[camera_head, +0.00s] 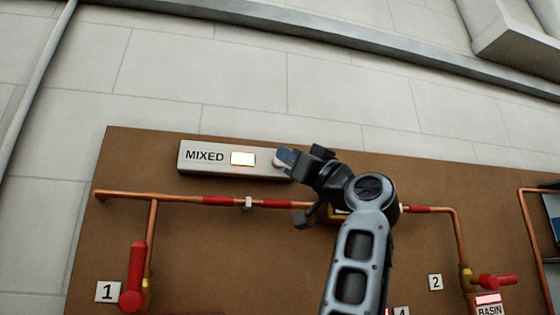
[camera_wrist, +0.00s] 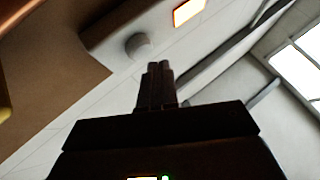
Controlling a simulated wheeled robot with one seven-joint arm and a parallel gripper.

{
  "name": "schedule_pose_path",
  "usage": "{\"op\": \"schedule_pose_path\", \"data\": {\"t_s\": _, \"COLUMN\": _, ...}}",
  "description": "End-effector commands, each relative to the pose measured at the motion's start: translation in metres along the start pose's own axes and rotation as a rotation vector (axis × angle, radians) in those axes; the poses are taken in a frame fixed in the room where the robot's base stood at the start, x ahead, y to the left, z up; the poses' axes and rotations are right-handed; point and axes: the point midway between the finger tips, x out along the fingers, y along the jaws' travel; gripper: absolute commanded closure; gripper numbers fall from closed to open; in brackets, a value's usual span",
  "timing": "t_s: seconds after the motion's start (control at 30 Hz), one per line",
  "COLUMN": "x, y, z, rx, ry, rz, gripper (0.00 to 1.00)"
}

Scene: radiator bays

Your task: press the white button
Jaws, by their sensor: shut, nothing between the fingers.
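The white button (camera_head: 278,161) sits at the right part of the grey panel (camera_head: 205,168) marked MIXED, right of a lit white display (camera_head: 242,159). My gripper (camera_head: 286,157) is shut and empty, its tips overlapping the button's right side in the head view. In the wrist view the button (camera_wrist: 138,45) is a short round stub, in shadow. The shut fingers (camera_wrist: 159,70) show just below and right of it there, with a small gap in the picture. I cannot tell whether they touch. The panel's right end is hidden behind my gripper.
A brown board (camera_head: 210,250) carries copper pipes (camera_head: 180,197) with red bands just below the panel. The wall above the board is bare up to a grey rail (camera_head: 300,28).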

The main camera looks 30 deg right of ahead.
Motion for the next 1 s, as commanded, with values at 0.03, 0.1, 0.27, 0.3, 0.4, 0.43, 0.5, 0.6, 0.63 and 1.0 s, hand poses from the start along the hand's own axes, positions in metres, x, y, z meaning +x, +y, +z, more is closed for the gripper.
{"op": "schedule_pose_path", "data": {"t_s": 0.03, "x": 0.0006, "y": 0.001, "z": 0.0008, "rx": 0.0, "ry": -0.001, "rz": 0.001, "gripper": 1.0}}
{"op": "schedule_pose_path", "data": {"t_s": 0.1, "x": 0.0021, "y": 0.0026, "z": 0.002, "rx": 0.0, "ry": -0.001, "rz": 0.001, "gripper": 1.0}}
{"op": "schedule_pose_path", "data": {"t_s": 0.27, "x": 0.0053, "y": 0.0042, "z": 0.0039, "rx": 0.0, "ry": -0.001, "rz": 0.0, "gripper": 1.0}}
{"op": "schedule_pose_path", "data": {"t_s": 0.3, "x": 0.0055, "y": 0.0041, "z": 0.0039, "rx": 0.0, "ry": -0.001, "rz": 0.0, "gripper": 1.0}}
{"op": "schedule_pose_path", "data": {"t_s": 0.4, "x": 0.0055, "y": 0.004, "z": 0.0038, "rx": 0.0, "ry": -0.001, "rz": 0.0, "gripper": 1.0}}
{"op": "schedule_pose_path", "data": {"t_s": 0.43, "x": 0.0055, "y": 0.004, "z": 0.0038, "rx": 0.0, "ry": -0.001, "rz": 0.0, "gripper": 1.0}}
{"op": "schedule_pose_path", "data": {"t_s": 0.5, "x": 0.0055, "y": 0.004, "z": 0.0038, "rx": 0.0, "ry": 0.0, "rz": 0.0, "gripper": 1.0}}
{"op": "schedule_pose_path", "data": {"t_s": 0.6, "x": 0.0056, "y": 0.0041, "z": 0.0039, "rx": 0.0, "ry": -0.001, "rz": 0.0, "gripper": 1.0}}
{"op": "schedule_pose_path", "data": {"t_s": 0.63, "x": 0.0057, "y": 0.0042, "z": 0.0039, "rx": 0.0, "ry": -0.001, "rz": 0.0, "gripper": 1.0}}
{"op": "schedule_pose_path", "data": {"t_s": 1.0, "x": 0.0083, "y": 0.006, "z": 0.0058, "rx": 0.0, "ry": 0.0, "rz": 0.0, "gripper": 1.0}}
